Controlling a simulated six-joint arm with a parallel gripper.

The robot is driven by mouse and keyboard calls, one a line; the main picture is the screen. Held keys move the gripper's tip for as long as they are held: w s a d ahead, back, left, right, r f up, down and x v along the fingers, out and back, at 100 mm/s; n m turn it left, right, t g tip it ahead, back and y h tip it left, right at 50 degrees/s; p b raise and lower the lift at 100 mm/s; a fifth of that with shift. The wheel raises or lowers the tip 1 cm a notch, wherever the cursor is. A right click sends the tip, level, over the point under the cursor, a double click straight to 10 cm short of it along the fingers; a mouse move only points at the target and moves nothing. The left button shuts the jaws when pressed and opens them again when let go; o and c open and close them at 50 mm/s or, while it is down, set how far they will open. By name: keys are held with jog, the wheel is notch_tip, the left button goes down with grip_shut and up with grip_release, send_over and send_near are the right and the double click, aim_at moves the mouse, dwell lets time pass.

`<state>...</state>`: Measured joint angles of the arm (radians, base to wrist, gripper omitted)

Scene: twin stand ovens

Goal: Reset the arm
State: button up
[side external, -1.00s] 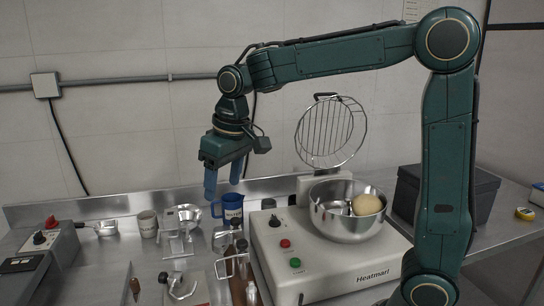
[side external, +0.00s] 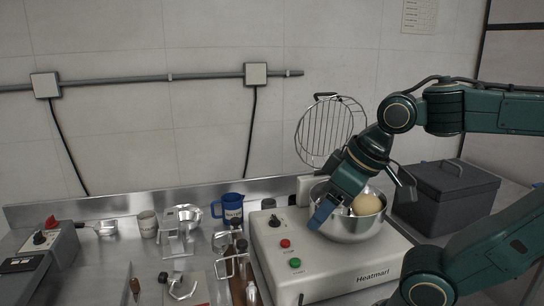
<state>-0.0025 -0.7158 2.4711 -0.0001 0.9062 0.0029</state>
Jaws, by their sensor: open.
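My gripper (side external: 322,212) is open. It is tilted down toward the lower left, with its blue fingers over the left rim of the steel bowl (side external: 350,232). I cannot tell whether the fingers touch the bowl. A round tan ball of dough (side external: 367,205) sits in the bowl, just right of my gripper, and is not between the fingers. My wrist hides the back of the bowl.
The bowl stands on the white Heatmarl machine (side external: 330,268), whose wire guard (side external: 325,130) is raised behind. A blue mug (side external: 232,208), bottles (side external: 238,270) and steel tools stand left of it. A dark lidded box (side external: 447,195) is behind right. Space above the left counter is clear.

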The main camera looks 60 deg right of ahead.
jog(key=shift+s+f, duration=0.25)
jog(key=shift+s, duration=0.2)
